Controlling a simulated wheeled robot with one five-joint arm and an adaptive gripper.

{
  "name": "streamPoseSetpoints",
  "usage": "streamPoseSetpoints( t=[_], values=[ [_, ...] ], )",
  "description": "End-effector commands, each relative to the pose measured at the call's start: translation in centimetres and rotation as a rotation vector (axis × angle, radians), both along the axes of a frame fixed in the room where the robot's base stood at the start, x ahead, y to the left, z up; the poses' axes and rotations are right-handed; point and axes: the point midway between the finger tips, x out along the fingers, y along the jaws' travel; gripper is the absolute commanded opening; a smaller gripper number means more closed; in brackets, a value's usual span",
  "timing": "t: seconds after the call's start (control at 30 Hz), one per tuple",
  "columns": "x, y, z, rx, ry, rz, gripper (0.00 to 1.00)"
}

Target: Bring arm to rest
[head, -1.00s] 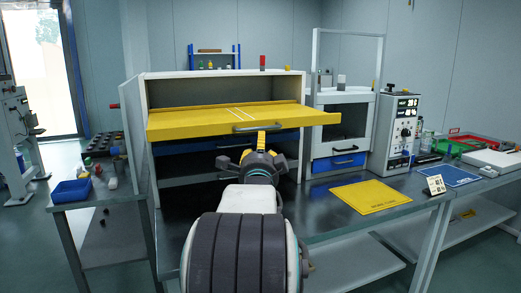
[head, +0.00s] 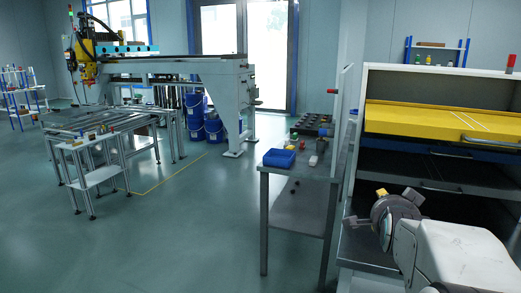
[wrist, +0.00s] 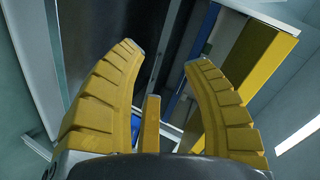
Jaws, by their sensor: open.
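My gripper (wrist: 166,58) is open and empty in the wrist view, its two yellow ribbed fingers spread apart. In the head view my arm is at the lower right, with the gripper end (head: 397,208) in front of the cabinet. The yellow drawer (head: 425,120) of the cabinet is at the right edge, above and apart from my gripper; it also shows in the wrist view (wrist: 262,58). Its handle (head: 485,144) is partly cut off by the picture edge.
A side table (head: 305,172) with a blue bin (head: 279,158) stands left of the cabinet. Farther left are a gantry machine (head: 190,68) and a low metal frame table (head: 90,130). The floor (head: 190,230) between them is clear.

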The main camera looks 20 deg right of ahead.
Motion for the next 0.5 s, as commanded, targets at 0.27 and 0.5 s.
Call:
streamPoseSetpoints(
  t=[0.27,0.5],
  values=[
    [-2.9,16.4,-8.4,-0.124,0.565,0.574,0.45],
    [-10.0,24.9,-13.0,-0.266,0.905,1.040,0.45]
  ],
)
